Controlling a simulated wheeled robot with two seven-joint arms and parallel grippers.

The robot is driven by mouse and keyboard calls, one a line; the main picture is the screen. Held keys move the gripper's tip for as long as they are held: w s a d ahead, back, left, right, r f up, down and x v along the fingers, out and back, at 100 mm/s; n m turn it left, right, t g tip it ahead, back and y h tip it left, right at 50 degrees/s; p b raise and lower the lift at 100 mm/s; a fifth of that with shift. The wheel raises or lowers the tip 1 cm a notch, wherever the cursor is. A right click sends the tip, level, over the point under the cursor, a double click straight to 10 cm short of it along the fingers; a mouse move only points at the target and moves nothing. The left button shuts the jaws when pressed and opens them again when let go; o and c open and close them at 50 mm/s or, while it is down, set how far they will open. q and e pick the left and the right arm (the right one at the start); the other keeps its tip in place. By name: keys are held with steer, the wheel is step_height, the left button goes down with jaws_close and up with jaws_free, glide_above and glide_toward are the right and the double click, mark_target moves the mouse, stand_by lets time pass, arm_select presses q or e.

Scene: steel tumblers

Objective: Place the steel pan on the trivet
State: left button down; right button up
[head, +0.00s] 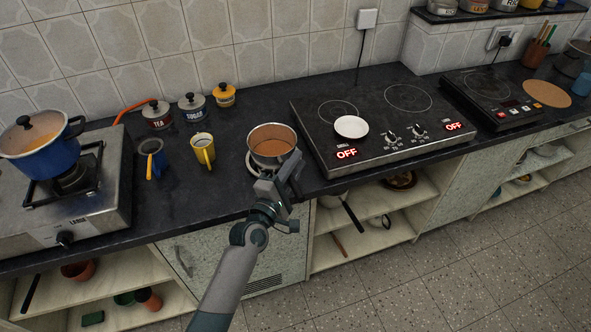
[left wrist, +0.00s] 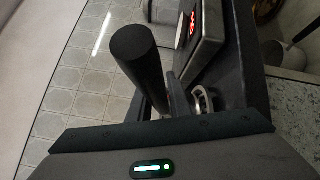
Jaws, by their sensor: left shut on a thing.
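The steel pan (head: 272,155), with brown contents, is at the counter's front edge, left of the black double hob. My left gripper (head: 279,178) is at its near side, shut on the pan's handle. In the left wrist view the dark, round handle (left wrist: 133,48) stands out above the gripper's edge. A pale metal ring, which looks like the trivet (head: 250,167), shows at the pan's lower left. The pan hides most of it, and I cannot tell whether they touch. My right gripper is in neither view.
A yellow mug (head: 203,150) and a blue mug (head: 152,160) stand left of the pan. The double hob (head: 365,160), with a white plate (head: 351,127) on it, is close on the right. Labelled jars (head: 192,108) stand behind. A blue pot (head: 45,152) is on the gas stove.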

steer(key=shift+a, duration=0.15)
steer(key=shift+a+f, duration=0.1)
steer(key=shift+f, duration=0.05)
arm_select(q)
steer(key=c, duration=1.6)
jaws_free()
steer(key=shift+f, duration=0.15)
steer(key=shift+c, duration=0.2)
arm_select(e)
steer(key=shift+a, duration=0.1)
